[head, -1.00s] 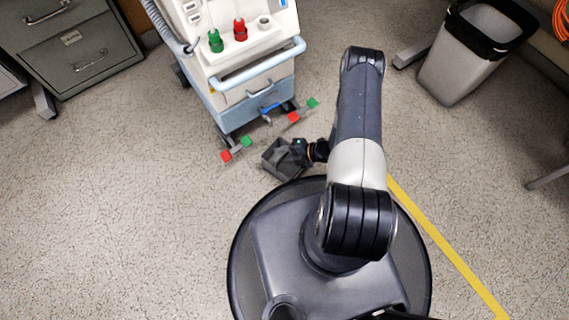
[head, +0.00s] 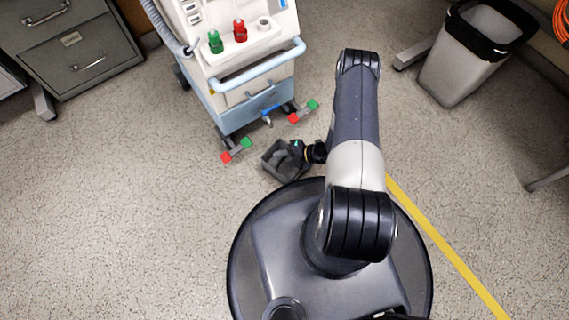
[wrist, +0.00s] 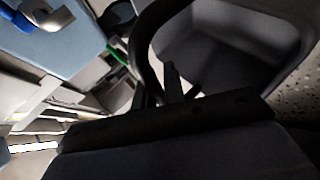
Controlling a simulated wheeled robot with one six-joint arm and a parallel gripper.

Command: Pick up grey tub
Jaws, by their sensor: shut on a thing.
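The grey tub (head: 272,163) is a small open box just in front of my round base, below the pump cart in the head view. In the wrist view it fills the upper right (wrist: 235,45), with its dark rim nearest the fingers. My gripper (head: 300,150) is at the tub's right side, shut on its rim. In the wrist view my gripper (wrist: 172,85) shows dark fingers against the rim. Whether the tub's underside touches the floor cannot be told.
A white and blue pump cart (head: 250,75) with red and green pieces at its feet (head: 236,150) stands close behind the tub. A grey bin (head: 465,55) stands at the upper right, a cabinet (head: 70,45) at the upper left. The floor at left is clear.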

